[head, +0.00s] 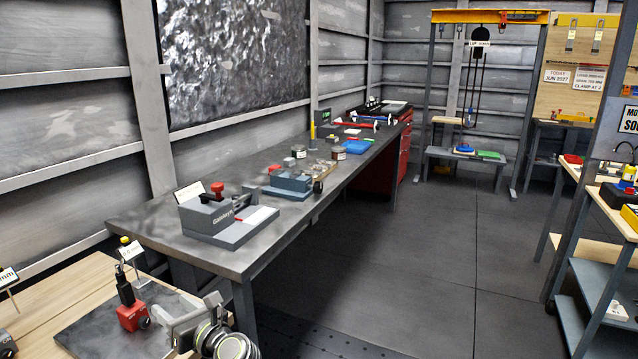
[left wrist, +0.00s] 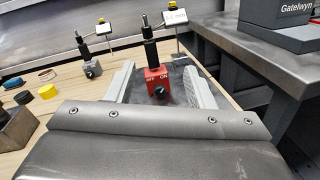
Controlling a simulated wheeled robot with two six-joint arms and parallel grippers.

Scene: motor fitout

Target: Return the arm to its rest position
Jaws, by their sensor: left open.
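My left gripper (head: 176,318) is low at the left in the head view, just right of a red magnetic base (head: 132,316) with a black post. In the left wrist view the gripper (left wrist: 160,80) is open, one finger on each side of the red base (left wrist: 158,86), which is marked OFF and ON. The base stands upright on a dark plate (head: 100,338) on the wooden bench. No grip on it shows. My right gripper is in neither view.
A second, grey base (left wrist: 92,68) stands to the left on the wooden bench (left wrist: 30,85), near small yellow and black caps. A long grey workbench (head: 150,230) with a Gatelwyn vise (head: 225,218) runs along the wall. The floor (head: 420,260) to the right is clear.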

